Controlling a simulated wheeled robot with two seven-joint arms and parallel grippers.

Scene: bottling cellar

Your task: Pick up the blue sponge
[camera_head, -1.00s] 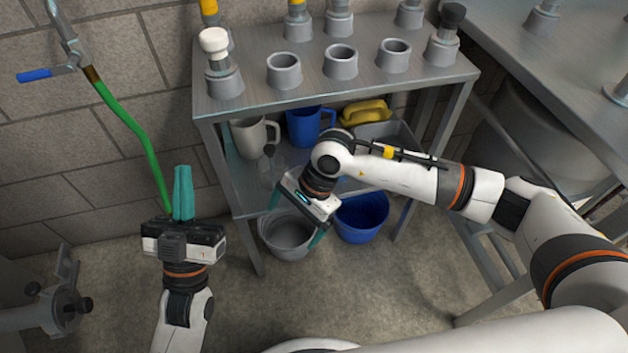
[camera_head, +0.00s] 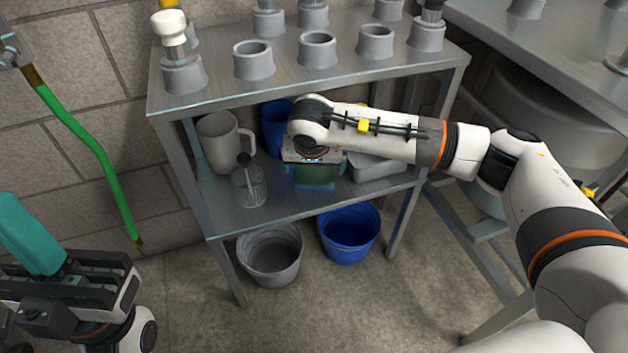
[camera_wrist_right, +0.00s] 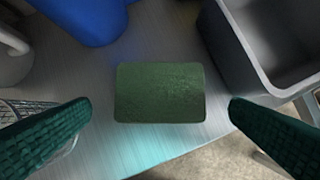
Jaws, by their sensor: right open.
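A sponge lies on the lower shelf with its green top face up in the right wrist view (camera_wrist_right: 160,92). In the head view the sponge (camera_head: 315,186) shows green with a blue band along its front, partly hidden by my right gripper. My right gripper (camera_wrist_right: 158,112) is open above it, one teal finger on each side, with gaps between fingers and sponge. My left gripper (camera_head: 25,235) is at the far left with its teal fingers together and nothing visible between them.
On the lower shelf (camera_head: 285,206), a blue jug (camera_head: 275,128) and grey tub (camera_head: 375,167) flank the sponge; a whisk (camera_head: 248,187) and beige jug (camera_head: 217,145) stand left. The upper shelf (camera_head: 215,92) is overhead. Grey (camera_head: 270,253) and blue (camera_head: 349,233) buckets stand below.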

